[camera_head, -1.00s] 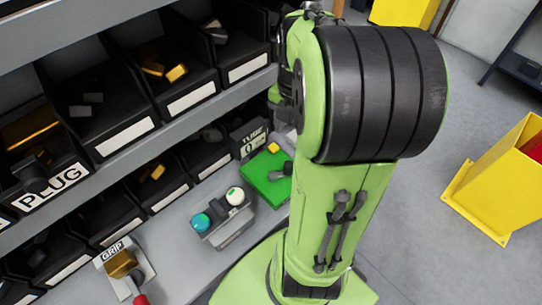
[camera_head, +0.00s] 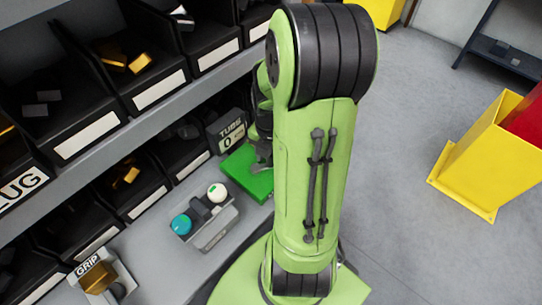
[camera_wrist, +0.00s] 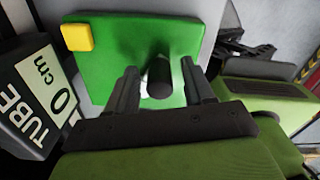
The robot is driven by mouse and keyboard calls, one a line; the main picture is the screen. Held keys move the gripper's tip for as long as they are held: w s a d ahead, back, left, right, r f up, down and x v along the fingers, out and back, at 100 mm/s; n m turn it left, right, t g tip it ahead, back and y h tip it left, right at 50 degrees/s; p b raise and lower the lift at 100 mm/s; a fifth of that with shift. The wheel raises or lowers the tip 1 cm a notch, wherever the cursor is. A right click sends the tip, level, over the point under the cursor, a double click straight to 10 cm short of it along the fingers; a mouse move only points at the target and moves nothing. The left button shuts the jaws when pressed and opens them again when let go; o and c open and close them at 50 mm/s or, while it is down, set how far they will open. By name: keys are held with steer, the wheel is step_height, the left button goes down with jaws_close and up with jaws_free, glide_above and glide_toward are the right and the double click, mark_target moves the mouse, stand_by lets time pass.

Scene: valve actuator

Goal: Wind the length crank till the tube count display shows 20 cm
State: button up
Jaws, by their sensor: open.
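The tube count display (camera_head: 232,138) stands behind the green crank plate (camera_head: 240,168) and reads 0. In the wrist view the display (camera_wrist: 45,100) reads "TUBE 0 cm" at the left. The green plate (camera_wrist: 110,65) carries a yellow block (camera_wrist: 78,37) at its upper left corner. A dark upright crank handle (camera_wrist: 160,78) stands between my fingers. My gripper (camera_wrist: 159,68) is open, with one finger on each side of the handle; I cannot tell whether either touches it. In the head view my arm hides most of the gripper and crank.
A grey box with a teal knob (camera_head: 181,224) and a white knob (camera_head: 217,193) stands beside the plate. A "GRIP" unit (camera_head: 98,277) is at lower left. Black bins (camera_head: 85,135) line the shelves at left. A yellow bin (camera_head: 480,165) stands on the floor at right.

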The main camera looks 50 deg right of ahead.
jaws_close()
